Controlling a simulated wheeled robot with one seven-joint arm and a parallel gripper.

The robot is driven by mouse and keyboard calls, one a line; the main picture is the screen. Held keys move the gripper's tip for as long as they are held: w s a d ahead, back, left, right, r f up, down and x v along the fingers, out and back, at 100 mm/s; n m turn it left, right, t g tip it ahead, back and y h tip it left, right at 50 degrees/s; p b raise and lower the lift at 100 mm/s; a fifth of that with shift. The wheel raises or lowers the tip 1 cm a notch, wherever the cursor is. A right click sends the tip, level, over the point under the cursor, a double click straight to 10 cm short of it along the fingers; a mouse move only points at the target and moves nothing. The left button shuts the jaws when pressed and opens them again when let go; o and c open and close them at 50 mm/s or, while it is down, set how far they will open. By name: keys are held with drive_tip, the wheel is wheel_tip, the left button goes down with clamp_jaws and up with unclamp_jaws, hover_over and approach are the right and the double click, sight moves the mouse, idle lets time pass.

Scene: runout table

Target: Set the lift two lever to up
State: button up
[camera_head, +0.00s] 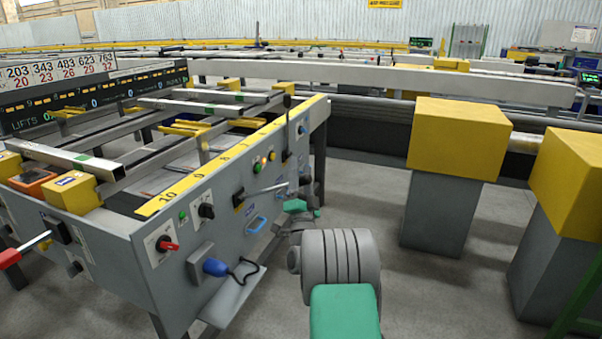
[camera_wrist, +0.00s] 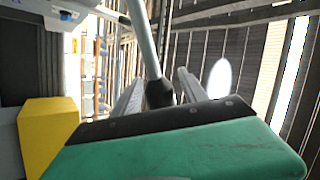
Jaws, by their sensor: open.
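A lever with a pale rod (camera_head: 265,190) sticks out from a black base on the grey console panel, pointing right. Its end reaches toward my gripper (camera_head: 302,198). In the wrist view my gripper (camera_wrist: 157,80) is open, with grey fingers on either side of the lever's black knob (camera_wrist: 158,95). The pale rod runs upward from that knob. I cannot tell whether the fingers touch it. Another lever (camera_head: 287,125) stands upright farther along the panel. I cannot read which lever is labelled lift two.
The console panel (camera_head: 130,240) also carries a red knob (camera_head: 168,245), a blue plug (camera_head: 215,268) and a red-handled lever (camera_head: 10,258). Yellow-topped grey pillars (camera_head: 455,140) stand to the right.

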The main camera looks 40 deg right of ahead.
drive_tip(key=b+v, duration=0.3)
drive_tip(key=v, duration=0.5)
drive_tip(key=shift+b, duration=0.4)
